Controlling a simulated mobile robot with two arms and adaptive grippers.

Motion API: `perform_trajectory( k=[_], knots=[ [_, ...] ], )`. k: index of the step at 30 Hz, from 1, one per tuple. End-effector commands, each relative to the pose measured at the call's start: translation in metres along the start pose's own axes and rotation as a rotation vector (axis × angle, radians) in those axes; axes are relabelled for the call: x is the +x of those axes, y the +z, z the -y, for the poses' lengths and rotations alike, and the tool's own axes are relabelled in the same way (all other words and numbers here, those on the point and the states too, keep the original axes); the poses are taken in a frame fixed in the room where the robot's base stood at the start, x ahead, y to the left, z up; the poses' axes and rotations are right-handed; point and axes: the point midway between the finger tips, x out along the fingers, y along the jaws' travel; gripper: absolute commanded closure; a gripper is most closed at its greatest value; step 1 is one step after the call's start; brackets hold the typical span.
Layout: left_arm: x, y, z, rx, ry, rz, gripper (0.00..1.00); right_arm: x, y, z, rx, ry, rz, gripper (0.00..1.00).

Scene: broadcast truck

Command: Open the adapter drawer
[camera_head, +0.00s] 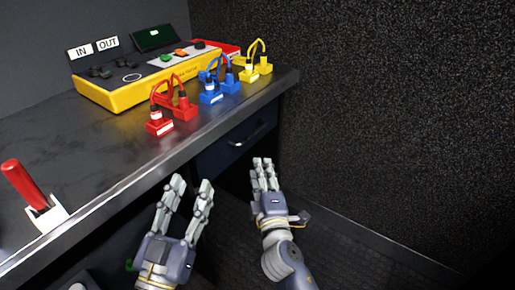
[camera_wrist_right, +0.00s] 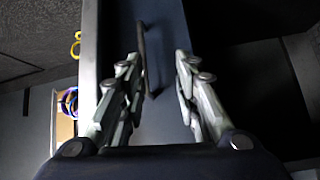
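The drawer (camera_head: 222,152) has a dark blue front under the right part of the desk and looks shut. Its dark bar handle (camera_head: 248,134) lies across the front. In the right wrist view the handle (camera_wrist_right: 146,60) shows between the directions of my fingers, against the blue drawer front (camera_wrist_right: 168,125). My right gripper (camera_head: 264,161) is open and empty, just below and in front of the handle, apart from it in the head view. My left gripper (camera_head: 192,184) is open and empty, below the desk edge, left of my right gripper.
The dark desk (camera_head: 110,140) carries a yellow console (camera_head: 120,97), red adapters (camera_head: 160,127), blue adapters (camera_head: 211,97) and yellow adapters (camera_head: 250,75). A red-handled tool (camera_head: 24,184) stands in a white holder (camera_head: 45,215). A dark textured wall (camera_head: 400,120) is on the right.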

Motion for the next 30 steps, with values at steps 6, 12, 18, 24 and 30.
perform_trajectory(
  k=[6, 12, 18, 24, 30],
  knots=[
    [-0.007, -0.025, -0.001, -0.002, 0.002, -0.076, 0.60, 0.000, -0.005, -0.020, -0.037, 0.070, -0.005, 0.70],
    [-0.007, -0.034, -0.002, -0.003, 0.004, -0.119, 0.60, 0.018, -0.006, -0.023, -0.039, 0.072, -0.005, 0.70],
    [-0.011, -0.055, -0.004, -0.008, 0.009, -0.236, 0.60, 0.054, -0.006, -0.025, -0.038, 0.073, -0.005, 0.70],
    [-0.021, -0.084, -0.007, -0.015, 0.016, -0.395, 0.60, 0.086, -0.006, -0.026, -0.038, 0.070, -0.005, 0.70],
    [-0.031, -0.102, -0.009, -0.020, 0.020, -0.498, 0.60, 0.103, -0.006, -0.028, -0.036, 0.070, -0.005, 0.70]
  ],
)
